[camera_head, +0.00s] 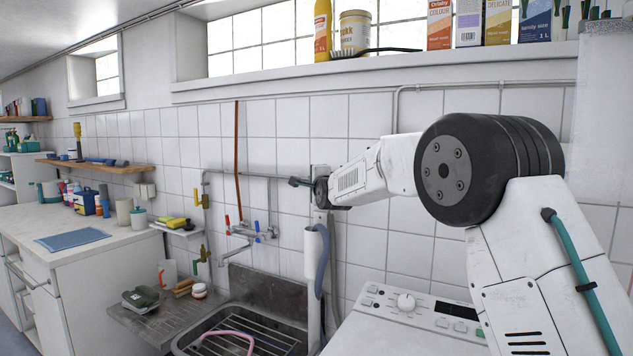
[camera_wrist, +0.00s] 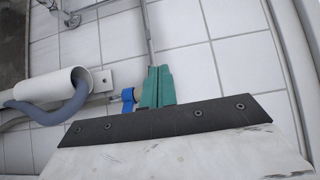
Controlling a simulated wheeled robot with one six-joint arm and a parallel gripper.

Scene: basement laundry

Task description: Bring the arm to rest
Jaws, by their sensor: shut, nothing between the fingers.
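My arm stretches from the right side of the head view towards the left, in front of the tiled wall. My gripper (camera_head: 296,182) is at its far end, above the right part of the sink (camera_head: 190,343). In the wrist view its teal fingers (camera_wrist: 157,86) lie together, shut with nothing between them. White wall tiles (camera_wrist: 190,70) show beyond the fingers. How far the fingertips are from the wall is hard to tell.
A white standpipe (camera_head: 314,265) with a grey-blue hose (camera_head: 323,255) rises below my gripper; the hose also shows in the wrist view (camera_wrist: 68,108). A tap (camera_head: 245,233) is at the left. A white machine (camera_head: 375,335) stands below my arm. Boxes (camera_head: 440,25) line the ledge above.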

